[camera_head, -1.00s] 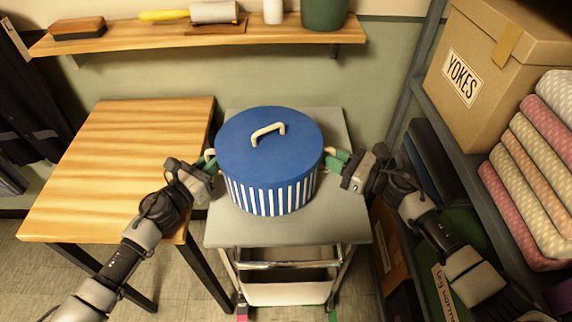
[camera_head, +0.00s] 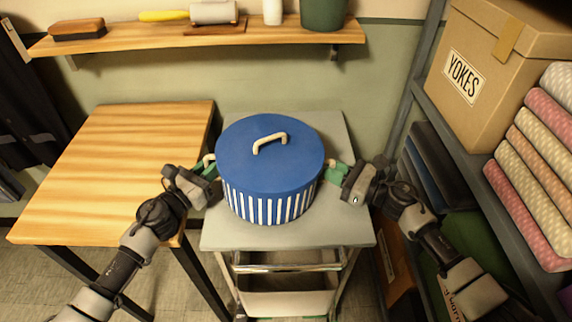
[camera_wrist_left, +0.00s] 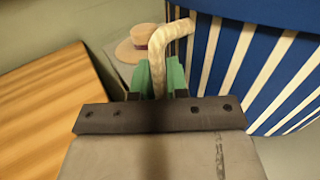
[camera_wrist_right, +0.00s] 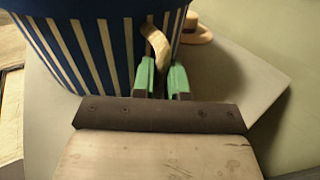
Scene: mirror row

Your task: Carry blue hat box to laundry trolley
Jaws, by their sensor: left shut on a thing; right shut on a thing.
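The blue hat box (camera_head: 266,184) has a flat blue lid, blue and white stripes and a cream lid handle. It is upright over the grey top of a trolley (camera_head: 225,236); I cannot tell whether its base touches. My left gripper (camera_head: 208,168) is shut on the cream side handle (camera_wrist_left: 172,50) at the box's left. My right gripper (camera_head: 335,171) is shut on the opposite side handle (camera_wrist_right: 156,44). Green fingers pinch each handle in the wrist views. The box hides the middle of the trolley top.
A straw hat (camera_wrist_left: 150,42) lies behind the box, hidden in the head view. A wooden table (camera_head: 120,160) stands close at left. A shelf with a YOKES carton (camera_head: 490,75) and rolled cloths (camera_head: 530,190) is at right. A wall shelf (camera_head: 200,40) runs behind.

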